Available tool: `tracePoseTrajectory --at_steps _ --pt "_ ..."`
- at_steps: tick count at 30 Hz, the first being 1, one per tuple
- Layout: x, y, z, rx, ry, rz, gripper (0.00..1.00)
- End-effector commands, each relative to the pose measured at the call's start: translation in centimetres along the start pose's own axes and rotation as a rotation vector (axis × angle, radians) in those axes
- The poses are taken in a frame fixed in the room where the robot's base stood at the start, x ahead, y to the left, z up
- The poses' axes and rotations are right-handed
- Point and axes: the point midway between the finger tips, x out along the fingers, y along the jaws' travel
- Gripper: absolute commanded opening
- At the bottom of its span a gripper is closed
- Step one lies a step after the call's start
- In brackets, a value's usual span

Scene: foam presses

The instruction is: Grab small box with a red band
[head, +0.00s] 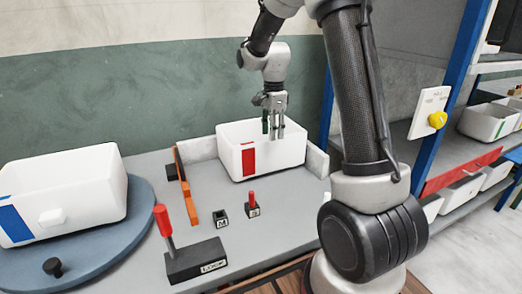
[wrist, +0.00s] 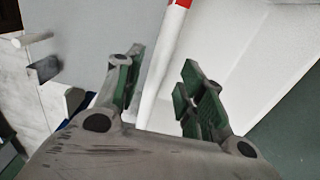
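The small white box with a red band (head: 290,160) stands on the grey table, open at the top, with the band on its front face. My gripper (head: 273,134) is above the box, fingers pointing down. In the wrist view, my gripper (wrist: 164,68) is open with green-padded fingers on either side of the box's white rim (wrist: 160,85). The grey tabletop shows left of the rim and the box's inside shows to the right. A bit of red shows at the rim's upper end. I cannot tell whether the fingertips reach below the rim.
A larger white bin with a blue band (head: 85,195) sits on a blue round turntable (head: 135,215) at left. A black LOCK block with a red lever (head: 195,258), two small blocks (head: 222,217) and an orange bar (head: 185,185) stand nearby. A blue-framed shelf (head: 452,100) is at right.

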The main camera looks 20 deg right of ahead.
Motion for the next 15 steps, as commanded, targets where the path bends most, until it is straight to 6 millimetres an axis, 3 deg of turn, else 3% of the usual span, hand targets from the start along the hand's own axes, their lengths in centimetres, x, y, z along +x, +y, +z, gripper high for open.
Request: tracePoseTrajectory --at_steps 15 --pt "7.0 -0.1 0.2 0.005 0.0 0.004 0.39"
